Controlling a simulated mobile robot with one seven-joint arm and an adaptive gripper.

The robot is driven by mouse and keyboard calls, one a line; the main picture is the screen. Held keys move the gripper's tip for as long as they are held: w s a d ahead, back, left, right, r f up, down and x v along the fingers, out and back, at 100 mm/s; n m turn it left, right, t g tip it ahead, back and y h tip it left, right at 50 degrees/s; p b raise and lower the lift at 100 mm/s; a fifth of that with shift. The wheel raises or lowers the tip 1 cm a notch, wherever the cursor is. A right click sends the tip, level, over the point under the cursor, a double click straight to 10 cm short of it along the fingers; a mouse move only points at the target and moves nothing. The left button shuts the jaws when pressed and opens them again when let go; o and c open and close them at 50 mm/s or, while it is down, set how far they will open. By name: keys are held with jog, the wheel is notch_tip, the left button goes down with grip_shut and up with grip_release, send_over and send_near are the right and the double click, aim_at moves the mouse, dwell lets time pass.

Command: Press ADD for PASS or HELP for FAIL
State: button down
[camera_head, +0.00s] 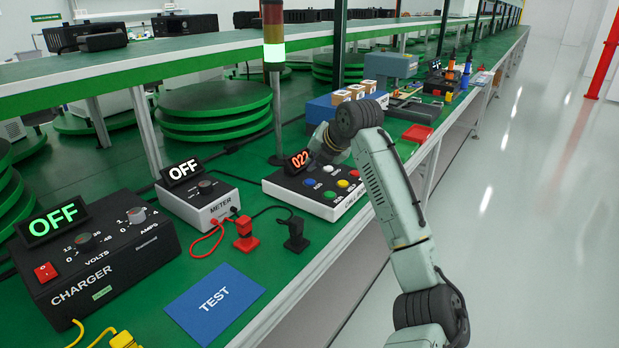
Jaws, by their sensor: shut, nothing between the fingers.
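The button box (315,206) is a white and black panel on the green bench, with a small display (299,160) reading 022 in orange. The lettering by the buttons is too small to read, so I cannot tell ADD from HELP. My gripper (319,156) is shut and empty, over the back of the box near the display. My wrist partly hides it, and I cannot tell whether it touches anything.
The charger (110,262) and the meter (196,208) both show OFF. A red clip (245,238) and black clip (295,238) stand near an empty blue TEST mat (200,304). A signal tower (273,95) rises behind the box. Open floor (510,240) lies right.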

aim_at(313, 180)
jog(key=shift+r+p, duration=1.2)
jog(key=shift+r, duration=0.6)
jog(key=shift+f, duration=0.1)
